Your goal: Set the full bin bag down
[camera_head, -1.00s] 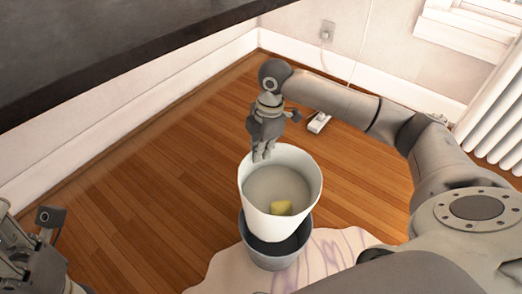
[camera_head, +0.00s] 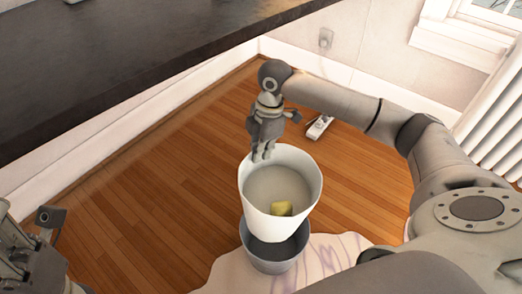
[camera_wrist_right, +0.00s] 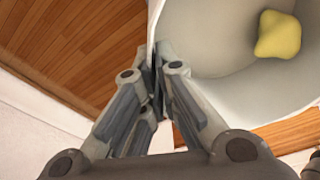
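The white bin bag (camera_head: 257,205) is open at the top and holds a yellow lump (camera_head: 281,208). It also shows in the right wrist view (camera_wrist_right: 215,35), with the yellow lump (camera_wrist_right: 279,35) inside. My right gripper (camera_head: 262,155) is shut on the bag's far rim; in the wrist view its fingertips (camera_wrist_right: 158,65) pinch the edge. The bag hangs upright above a grey bin (camera_head: 272,260), overlapping its mouth in the picture, so the bag's bottom clearance is unclear. My left gripper (camera_head: 35,255) is partly cut off at the lower left, its fingertips unclear.
A pale patterned rug (camera_head: 330,262) lies under the grey bin. Bare wooden floor (camera_head: 150,200) is clear to the left. A dark countertop (camera_head: 130,75) spans the upper left. A small white item (camera_head: 319,127) lies near the wall, and a radiator (camera_head: 495,120) stands at right.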

